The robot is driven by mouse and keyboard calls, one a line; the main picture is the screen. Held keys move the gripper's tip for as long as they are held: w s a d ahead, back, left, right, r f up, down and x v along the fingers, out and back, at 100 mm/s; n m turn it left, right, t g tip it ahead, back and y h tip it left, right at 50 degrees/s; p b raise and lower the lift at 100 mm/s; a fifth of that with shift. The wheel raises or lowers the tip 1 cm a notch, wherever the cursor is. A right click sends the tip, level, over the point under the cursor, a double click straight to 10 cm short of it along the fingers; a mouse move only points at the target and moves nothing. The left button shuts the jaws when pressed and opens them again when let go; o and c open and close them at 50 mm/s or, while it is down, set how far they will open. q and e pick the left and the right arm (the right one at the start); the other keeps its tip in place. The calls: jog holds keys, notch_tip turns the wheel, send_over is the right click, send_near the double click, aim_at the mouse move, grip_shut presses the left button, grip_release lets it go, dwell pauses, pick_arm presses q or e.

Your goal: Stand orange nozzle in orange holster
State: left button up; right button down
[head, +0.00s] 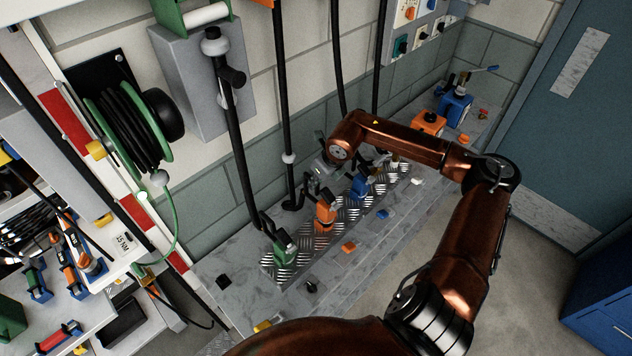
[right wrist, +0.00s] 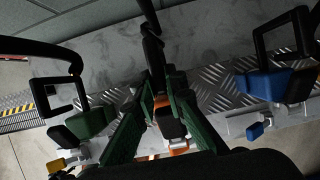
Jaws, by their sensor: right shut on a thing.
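The orange nozzle (head: 326,210) is upright at the orange holster (head: 322,228) on the tread-plate strip, between the green and blue ones. My right gripper (head: 323,188) is over it from above. Orange also shows lower down between the fingers. The gripper hides much of the nozzle, and I cannot tell how deep it sits in the holster. My left gripper is not in view.
A green nozzle (head: 284,246) stands to the left and a blue nozzle (head: 360,184) to the right, both close by. They flank my fingers in the wrist view. Black hoses hang behind along the wall. Small orange and blue blocks lie in front on the grey ledge (head: 232,292).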

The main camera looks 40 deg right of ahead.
jog(key=shift+f+b, duration=0.9)
jog(key=shift+f, duration=0.35)
jog(key=c, duration=1.9)
grip_release()
jog(key=shift+c, duration=0.2)
jog(key=shift+o, duration=0.2)
jog(key=v, duration=1)
jog(key=shift+s+d+r, duration=0.1)
jog(key=shift+s+d, duration=0.05)
jog(key=shift+v, duration=0.85)
